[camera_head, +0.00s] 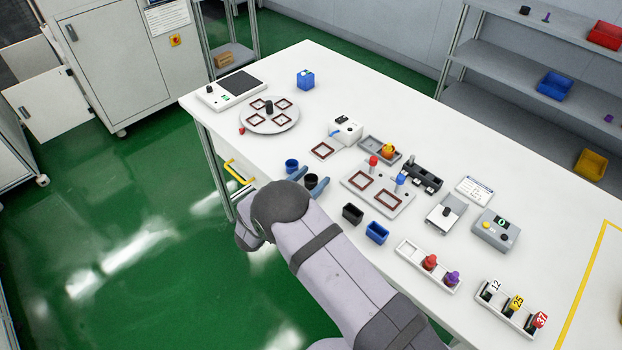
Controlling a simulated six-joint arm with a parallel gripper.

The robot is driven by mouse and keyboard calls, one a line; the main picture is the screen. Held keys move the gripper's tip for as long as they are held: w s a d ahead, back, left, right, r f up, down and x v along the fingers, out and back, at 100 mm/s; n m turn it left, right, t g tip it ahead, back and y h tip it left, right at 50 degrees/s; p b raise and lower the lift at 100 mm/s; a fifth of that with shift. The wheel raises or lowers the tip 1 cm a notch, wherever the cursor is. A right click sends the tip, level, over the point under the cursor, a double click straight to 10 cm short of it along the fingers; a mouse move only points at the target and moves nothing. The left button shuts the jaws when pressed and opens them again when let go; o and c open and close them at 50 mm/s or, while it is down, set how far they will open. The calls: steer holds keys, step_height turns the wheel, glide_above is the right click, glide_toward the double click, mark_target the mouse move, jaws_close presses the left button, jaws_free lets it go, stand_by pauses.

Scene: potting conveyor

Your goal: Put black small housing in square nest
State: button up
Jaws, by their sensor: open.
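The black small housing (352,214) is an open-topped black box standing on the white table, in front of the grey fixture plate (349,185). Two brown square frames, the left one (364,181) and the right one (387,198), lie on that plate and look empty. Another square frame (322,150) lies alone on the table and looks empty. I cannot tell which frame is the square nest. A blue box (377,232) stands right of the black housing, apart from it.
A round turntable (256,124) with several square frames stands at the back left. Blue and black cups (291,165) sit near the front edge. Red and blue knobs rise from the fixture plate. A white rack (416,263) stands right of the boxes. The far table edge is mostly clear.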

steer(key=shift+a, duration=0.1)
steer(key=b+v, duration=0.2)
steer(key=v, duration=0.3)
steer(key=shift+s+a+f, duration=0.15)
steer(key=shift+s, duration=0.1)
steer(key=shift+o, duration=0.4)
steer(key=shift+b+v, duration=0.4)
steer(key=shift+v, duration=0.45)
